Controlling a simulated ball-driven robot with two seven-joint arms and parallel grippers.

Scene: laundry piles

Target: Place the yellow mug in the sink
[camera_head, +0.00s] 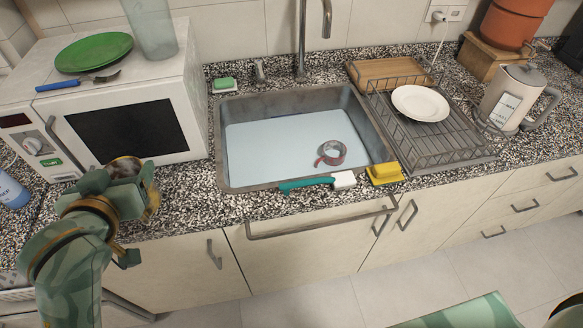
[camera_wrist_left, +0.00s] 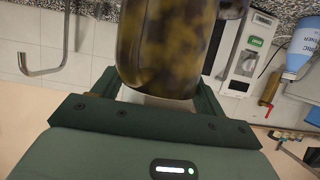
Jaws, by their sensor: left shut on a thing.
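My left gripper (camera_head: 140,190) is in front of the microwave, left of the sink and around the front edge of the counter. It is shut on the yellow mug (camera_wrist_left: 168,45), which has dark brown mottling and fills the space between the fingers in the left wrist view. In the head view only the mug's rim (camera_head: 127,165) and part of its side show; the gripper hides the rest. The grey metal sink (camera_head: 222,150) is set in the counter, to the right of the gripper. My right gripper is not in view.
A roll of tape (camera_head: 330,153) lies in the sink. A green-handled brush (camera_head: 305,184) and a yellow sponge-like item (camera_head: 385,173) lie along its front edge. The faucet (camera_head: 301,40) stands behind it. The microwave (camera_head: 125,125) is left; a dish rack (camera_head: 440,150) is right.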

